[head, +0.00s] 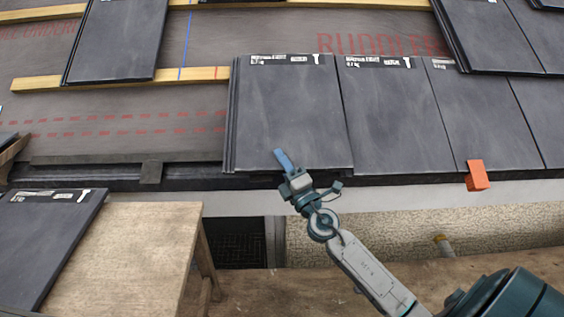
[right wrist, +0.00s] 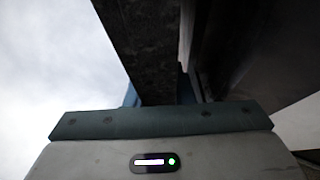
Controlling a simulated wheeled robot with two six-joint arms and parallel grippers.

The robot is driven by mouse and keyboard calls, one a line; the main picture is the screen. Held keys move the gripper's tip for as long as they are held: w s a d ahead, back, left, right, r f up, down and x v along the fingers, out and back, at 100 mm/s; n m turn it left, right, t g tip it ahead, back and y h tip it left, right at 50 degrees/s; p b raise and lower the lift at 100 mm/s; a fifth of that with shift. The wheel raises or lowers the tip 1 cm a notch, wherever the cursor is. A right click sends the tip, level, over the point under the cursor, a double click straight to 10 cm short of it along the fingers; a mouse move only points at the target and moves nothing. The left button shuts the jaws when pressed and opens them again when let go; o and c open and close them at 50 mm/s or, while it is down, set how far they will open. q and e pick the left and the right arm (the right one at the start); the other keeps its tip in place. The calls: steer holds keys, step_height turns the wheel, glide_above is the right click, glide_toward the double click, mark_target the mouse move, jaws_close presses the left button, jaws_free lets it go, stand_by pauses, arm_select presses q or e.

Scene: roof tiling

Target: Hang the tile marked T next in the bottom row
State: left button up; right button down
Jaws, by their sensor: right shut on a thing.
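My right gripper (head: 284,162) is at the lower edge of a dark grey slate-like tile (head: 295,112), shut on that edge. This tile lies at the left end of the bottom row, with its right edge against or over the neighbouring tile (head: 395,120); I cannot tell whether it rests fully. In the right wrist view, a dark slab (right wrist: 140,45), seen from below, runs into the jaws; the fingertips are mostly hidden. My left gripper is not in view.
An orange clip (head: 477,176) sits at the eaves. To the left, the bottom row is bare down to the eaves edge, below a wooden batten (head: 120,77). Another dark tile (head: 45,245) lies on a wooden table (head: 145,250) at the lower left. Upper-row tiles (head: 115,40) hang above.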

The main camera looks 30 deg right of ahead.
steer(key=shift+s+a, duration=0.1)
steer(key=shift+s, duration=0.1)
steer(key=c, duration=1.2)
jaws_free()
steer(key=shift+o, duration=0.2)
steer(key=shift+f, duration=0.15)
steer(key=shift+s, duration=0.1)
steer(key=shift+s+f+b, duration=0.2)
steer(key=shift+s+b, duration=0.05)
steer(key=shift+b, duration=0.05)
steer(key=b+v, duration=0.3)
steer(key=v, duration=0.3)
steer(key=shift+s+b, duration=0.3)
steer(key=shift+s, duration=0.05)
